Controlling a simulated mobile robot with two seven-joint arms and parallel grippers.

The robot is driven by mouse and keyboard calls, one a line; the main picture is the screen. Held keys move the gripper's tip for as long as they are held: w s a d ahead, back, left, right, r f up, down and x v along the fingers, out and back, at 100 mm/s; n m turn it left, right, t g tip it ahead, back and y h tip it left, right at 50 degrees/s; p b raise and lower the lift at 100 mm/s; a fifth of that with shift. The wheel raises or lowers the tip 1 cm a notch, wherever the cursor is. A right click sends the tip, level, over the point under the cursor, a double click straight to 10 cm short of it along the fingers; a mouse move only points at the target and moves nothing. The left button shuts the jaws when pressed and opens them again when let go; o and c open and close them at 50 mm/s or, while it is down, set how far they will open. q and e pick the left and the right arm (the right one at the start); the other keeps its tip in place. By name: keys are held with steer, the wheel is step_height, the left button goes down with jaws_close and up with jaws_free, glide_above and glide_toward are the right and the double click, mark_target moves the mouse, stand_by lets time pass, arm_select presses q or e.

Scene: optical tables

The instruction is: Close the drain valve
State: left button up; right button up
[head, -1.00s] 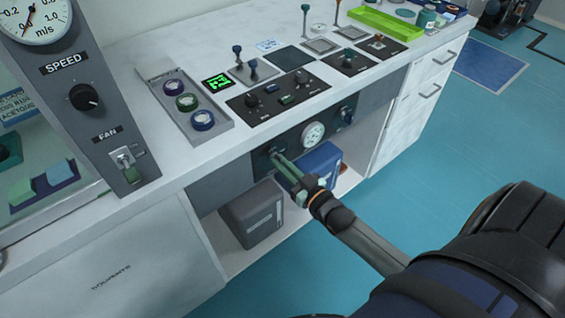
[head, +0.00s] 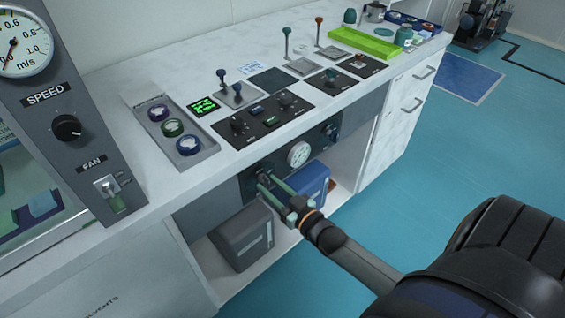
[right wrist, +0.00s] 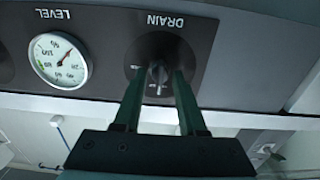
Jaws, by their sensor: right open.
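The drain valve is a dark knob (right wrist: 157,74) under the upside-down word DRAIN in the right wrist view. It sits on the dark panel (right wrist: 108,45) under the counter, and in the head view the knob (head: 264,177) is small and partly hidden by my fingers. My right gripper (head: 269,183) is open, its green fingers pointing at the panel. In the right wrist view the fingertips of the right gripper (right wrist: 158,76) lie on either side of the knob, with gaps visible. Whether they touch it I cannot tell. My left gripper is not in view.
A round level gauge (head: 299,154) sits beside the drain knob, with another knob (head: 332,133) beyond it. A grey box (head: 242,238) and a blue box (head: 308,184) stand on the shelf below. The countertop (head: 150,195) overhangs the panel.

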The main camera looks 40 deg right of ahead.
steer(key=s, duration=1.2)
steer(key=shift+d+p, duration=0.45)
